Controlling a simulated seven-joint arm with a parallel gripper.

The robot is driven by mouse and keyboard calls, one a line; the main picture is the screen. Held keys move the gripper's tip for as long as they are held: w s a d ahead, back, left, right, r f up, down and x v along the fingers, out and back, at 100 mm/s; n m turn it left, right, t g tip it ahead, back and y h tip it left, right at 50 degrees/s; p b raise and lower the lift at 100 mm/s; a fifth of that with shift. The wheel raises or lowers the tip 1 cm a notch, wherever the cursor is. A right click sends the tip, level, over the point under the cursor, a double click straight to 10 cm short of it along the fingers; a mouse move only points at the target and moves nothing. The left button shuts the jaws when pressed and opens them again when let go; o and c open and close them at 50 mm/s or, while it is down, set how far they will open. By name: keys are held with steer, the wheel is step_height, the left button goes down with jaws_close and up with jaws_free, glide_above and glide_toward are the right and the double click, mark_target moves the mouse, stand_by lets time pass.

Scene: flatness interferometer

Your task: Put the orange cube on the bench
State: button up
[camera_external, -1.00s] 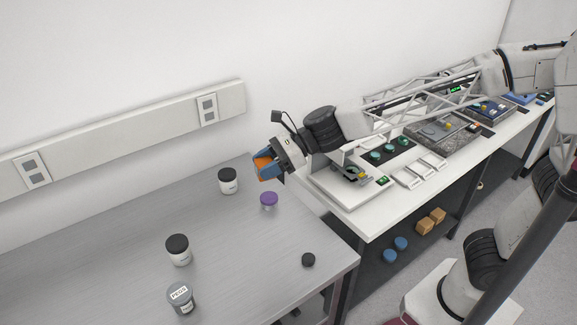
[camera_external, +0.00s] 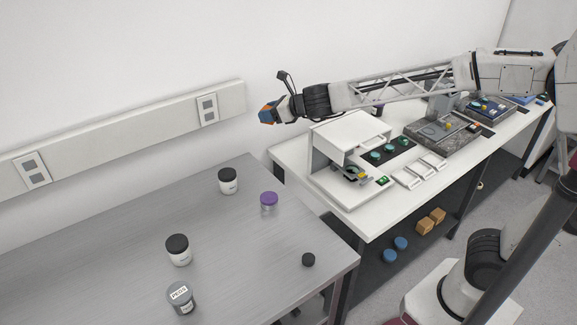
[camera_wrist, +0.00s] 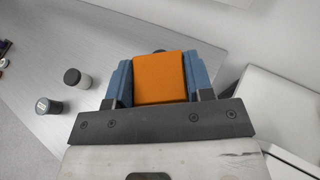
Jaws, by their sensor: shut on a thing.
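My gripper (camera_external: 268,115) is shut on the orange cube (camera_wrist: 160,78). In the wrist view the cube sits between the two blue finger pads. The gripper is held in the air, in front of the wall, above the far end of the grey table (camera_external: 110,240) and the white-topped bench (camera_external: 350,222). The cube touches neither surface.
Black-lidded jars (camera_external: 178,250), a purple-lidded jar (camera_external: 269,201), a grey jar (camera_external: 181,298) and a black cap (camera_external: 308,260) stand on the grey table. A white instrument (camera_external: 350,135) and trays fill much of the white bench.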

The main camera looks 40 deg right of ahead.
steer(key=w+d+m+h, duration=0.4)
steer(key=w+d+h, duration=0.1)
steer(key=d, duration=0.8)
steer(key=w+d+m+h, duration=0.5)
steer(key=w+d, duration=0.1)
steer(key=d, duration=0.7)
steer(key=w+d+m+h, duration=0.4)
steer(key=w+d, duration=0.1)
steer(key=d, duration=0.8)
steer(key=s+d+m+g+h, duration=0.2)
steer(key=s+d+m+g, duration=0.15)
steer(key=d, duration=0.75)
steer(key=s+d+m+g+h, duration=0.2)
steer(key=d+m+g+h, duration=0.15)
steer(key=d, duration=0.85)
steer(key=s+d+m+g+h, duration=0.15)
steer(key=d+m+g, duration=0.3)
steer(key=d, duration=0.65)
step_height(320, 180, down, 26)
steer(key=shift+s+r, duration=0.2)
steer(key=shift+s, duration=0.1)
steer(key=shift+d, duration=0.1)
steer(key=shift+f, duration=2)
